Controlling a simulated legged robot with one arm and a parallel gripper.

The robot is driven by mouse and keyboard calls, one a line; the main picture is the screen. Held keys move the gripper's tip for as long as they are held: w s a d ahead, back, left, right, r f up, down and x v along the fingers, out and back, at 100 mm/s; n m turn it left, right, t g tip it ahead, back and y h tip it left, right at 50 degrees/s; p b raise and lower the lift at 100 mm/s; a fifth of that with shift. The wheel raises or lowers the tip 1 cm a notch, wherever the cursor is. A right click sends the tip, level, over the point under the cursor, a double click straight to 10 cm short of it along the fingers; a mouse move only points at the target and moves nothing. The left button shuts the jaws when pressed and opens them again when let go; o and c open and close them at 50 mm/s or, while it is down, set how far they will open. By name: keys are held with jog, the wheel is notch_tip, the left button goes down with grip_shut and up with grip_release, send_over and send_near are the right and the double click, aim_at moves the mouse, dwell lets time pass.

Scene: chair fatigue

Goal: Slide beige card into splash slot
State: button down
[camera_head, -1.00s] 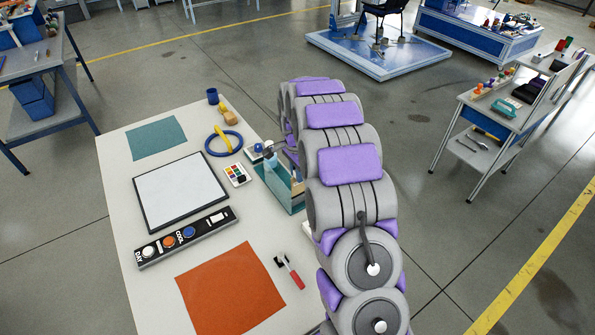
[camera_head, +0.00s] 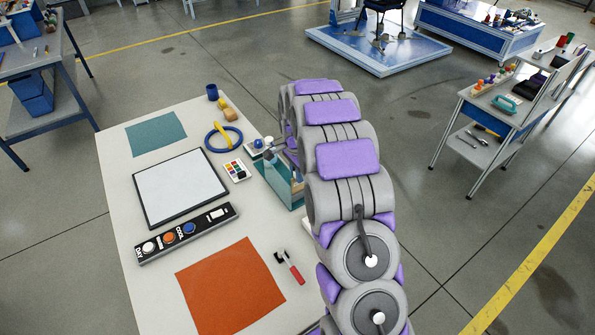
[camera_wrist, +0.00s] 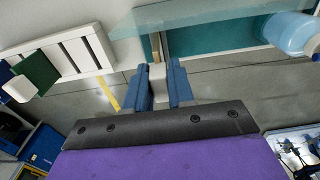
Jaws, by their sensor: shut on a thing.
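My gripper (camera_wrist: 160,88) has two blue fingers, shut on a narrow pale beige piece (camera_wrist: 155,48), apparently the beige card seen nearly edge-on. It points up toward a clear pale-teal panel (camera_wrist: 205,14) standing over a teal base (camera_wrist: 215,38). The card's far end is near or against the panel's edge; I cannot tell if they touch. In the head view the teal holder (camera_head: 280,180) with the clear panel stands at the table's right edge, partly behind my arm. My fingers are hidden there. Which opening is the splash slot is unclear.
A white slotted rack (camera_wrist: 65,55) with a dark green card (camera_wrist: 38,72) is left in the wrist view. A light-blue bottle (camera_wrist: 288,32) is at right. The table (camera_head: 120,180) bears a whiteboard (camera_head: 180,187), button panel (camera_head: 187,233), orange mat (camera_head: 230,288) and red-handled tool (camera_head: 290,268).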

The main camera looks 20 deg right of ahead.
jog(key=shift+f, duration=0.65)
jog(key=c, duration=0.9)
grip_release()
jog(key=r+p, duration=0.1)
jog(key=r, duration=1)
jog(key=r+p, duration=0.1)
jog(key=r, duration=0.5)
jog(key=shift+a+r+p, duration=0.15)
jog(key=shift+a+p, duration=0.15)
